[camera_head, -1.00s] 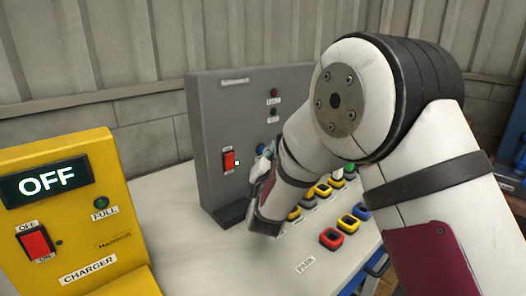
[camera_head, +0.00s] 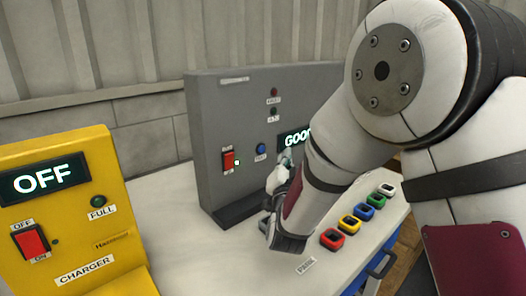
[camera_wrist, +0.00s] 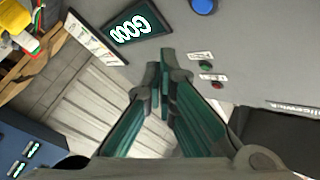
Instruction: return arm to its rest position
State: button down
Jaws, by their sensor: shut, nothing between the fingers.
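My gripper (camera_wrist: 160,70) shows in the wrist view with its teal-lined fingers together at the tips and nothing between them. In the head view my gripper (camera_head: 283,165) is in front of the grey panel (camera_head: 215,120), partly hidden by my wrist. It looks apart from the panel, though the gap is hard to judge.
A yellow charger (camera_head: 90,230) with an OFF display stands at the left. Several coloured square-ringed pieces, the nearest a red one (camera_head: 332,239), line the bench (camera_head: 190,260) below my forearm. A wall closes off the back.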

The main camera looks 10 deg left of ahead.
dwell(0.4)
jog(key=s+d+r+n+g, duration=0.35)
jog(key=s+d+g, duration=0.55)
jog(key=s+d, duration=0.3)
jog(key=s+d+f+n+g+h, duration=0.1)
jog(key=s+d+g, duration=0.3)
jog(key=s, duration=0.7)
jog(key=s+d+f+n+g+h, duration=0.15)
jog(key=s+d, duration=0.35)
jog(key=s, duration=0.7)
jog(key=s+d+f+g, duration=0.2)
jog(key=s+d+g, duration=0.25)
jog(key=s, duration=0.65)
notch_tip(320, 180, up, 18)
jog(key=t+p, duration=0.3)
jog(key=p, duration=1.3)
jog(key=shift+s+r+t, duration=0.2)
jog(key=shift+s+t, duration=0.15)
jog(key=shift+t, duration=0.05)
